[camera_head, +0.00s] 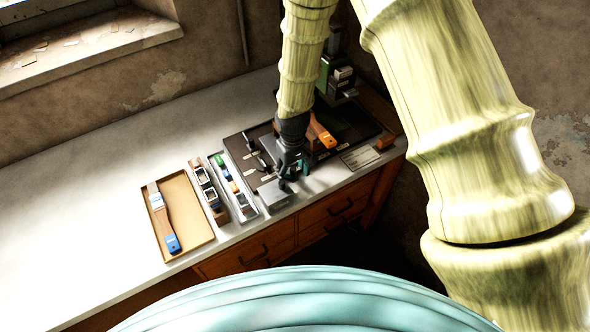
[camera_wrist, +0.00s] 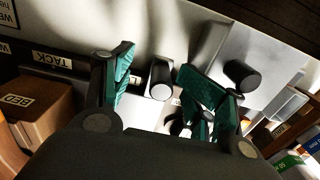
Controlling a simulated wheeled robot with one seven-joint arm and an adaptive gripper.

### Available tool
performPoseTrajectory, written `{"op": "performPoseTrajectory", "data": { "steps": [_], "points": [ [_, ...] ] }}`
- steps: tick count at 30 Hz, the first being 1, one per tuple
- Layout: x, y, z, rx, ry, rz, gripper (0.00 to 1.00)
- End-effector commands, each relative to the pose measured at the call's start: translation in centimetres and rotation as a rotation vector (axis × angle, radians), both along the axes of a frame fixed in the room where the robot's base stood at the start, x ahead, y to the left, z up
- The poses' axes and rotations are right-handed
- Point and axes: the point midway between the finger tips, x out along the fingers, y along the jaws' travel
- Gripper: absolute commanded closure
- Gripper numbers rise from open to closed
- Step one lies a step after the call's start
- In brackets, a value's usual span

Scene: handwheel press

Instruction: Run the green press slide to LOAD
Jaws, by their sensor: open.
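In the head view a tall green part (camera_head: 323,76), possibly the press slide, stands at the back of the dark base board (camera_head: 235,143), partly behind my arm. No LOAD mark is readable. My gripper (camera_head: 288,181) points down over the front of the board, near a grey box (camera_head: 274,197). In the wrist view my gripper (camera_wrist: 153,66) is open, with teal pads apart. A pale, dark-ended knob (camera_wrist: 160,80) shows between the fingers; I cannot tell whether they touch it. The grey box with a black knob (camera_wrist: 241,73) is beside the right finger. The handwheel is not clearly visible.
A brown block marked BED (camera_wrist: 35,105) and a TACK label (camera_wrist: 54,59) lie left in the wrist view. An orange part (camera_head: 322,133) stands beside my wrist. A tan tray (camera_head: 183,247) and narrow racks (camera_head: 213,208) lie left. The far-left bench (camera_head: 80,215) is clear.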

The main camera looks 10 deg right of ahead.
Motion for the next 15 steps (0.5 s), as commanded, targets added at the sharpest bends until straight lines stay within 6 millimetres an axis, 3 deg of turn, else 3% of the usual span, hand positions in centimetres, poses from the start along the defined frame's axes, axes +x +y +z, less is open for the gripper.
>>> {"op": "performPoseTrajectory", "data": {
  "steps": [15],
  "points": [
    [-0.08, -0.15, -0.03, 0.000, 0.001, -0.002, 0.32]
  ]
}}
